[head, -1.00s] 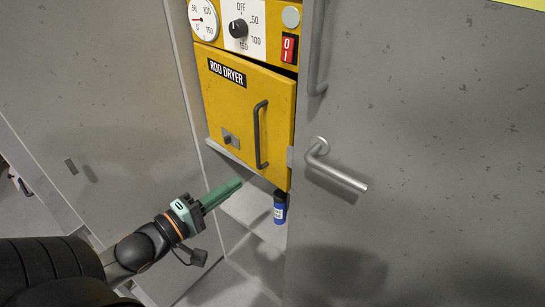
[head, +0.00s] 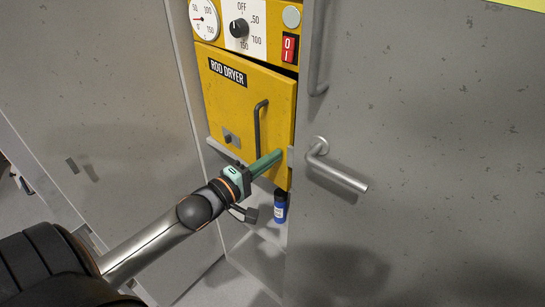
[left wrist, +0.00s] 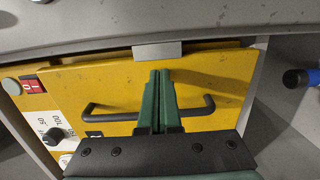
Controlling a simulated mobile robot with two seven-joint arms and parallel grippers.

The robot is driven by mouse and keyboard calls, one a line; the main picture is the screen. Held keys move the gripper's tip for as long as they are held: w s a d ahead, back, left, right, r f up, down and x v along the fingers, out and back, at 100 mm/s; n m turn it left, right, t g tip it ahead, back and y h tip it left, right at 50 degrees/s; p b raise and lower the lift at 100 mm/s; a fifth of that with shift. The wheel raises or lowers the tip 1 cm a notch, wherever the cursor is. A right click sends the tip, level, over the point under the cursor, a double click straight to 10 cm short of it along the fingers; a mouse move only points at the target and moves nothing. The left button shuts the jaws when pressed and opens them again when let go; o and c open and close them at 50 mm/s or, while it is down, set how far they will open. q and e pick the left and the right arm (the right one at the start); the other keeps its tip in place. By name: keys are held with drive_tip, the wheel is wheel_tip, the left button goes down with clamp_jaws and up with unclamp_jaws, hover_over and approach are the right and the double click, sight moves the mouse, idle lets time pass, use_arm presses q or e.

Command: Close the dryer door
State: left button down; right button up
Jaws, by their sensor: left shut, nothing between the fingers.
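The yellow dryer door (head: 225,110), labelled "ROD DRYER", is in the middle of the head view and fills much of the left wrist view (left wrist: 215,75). A dark gap shows along its top edge, so it looks slightly ajar. Its dark bar handle (head: 257,130) also shows in the wrist view (left wrist: 105,116). My left gripper (head: 277,155) is shut and empty, its green fingers across the lower right of the door, by the handle's lower end. In the wrist view its tips (left wrist: 158,74) lie over the door face. I cannot tell whether they touch it. My right gripper is not in view.
Above the door are a dial (head: 238,28) and a red switch (head: 289,48). A grey cabinet door with a lever handle (head: 337,174) stands close on the right. A blue bottle (head: 280,207) stands on the shelf below. A grey panel (head: 100,90) is on the left.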

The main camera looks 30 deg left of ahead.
use_arm(q)
drive_tip(key=shift+w, duration=0.2)
drive_tip(key=w, duration=0.2)
drive_tip(key=w+d, duration=0.1)
drive_tip(key=shift+w+r+p, duration=0.25)
drive_tip(key=shift+w+p, duration=0.05)
idle(0.4)
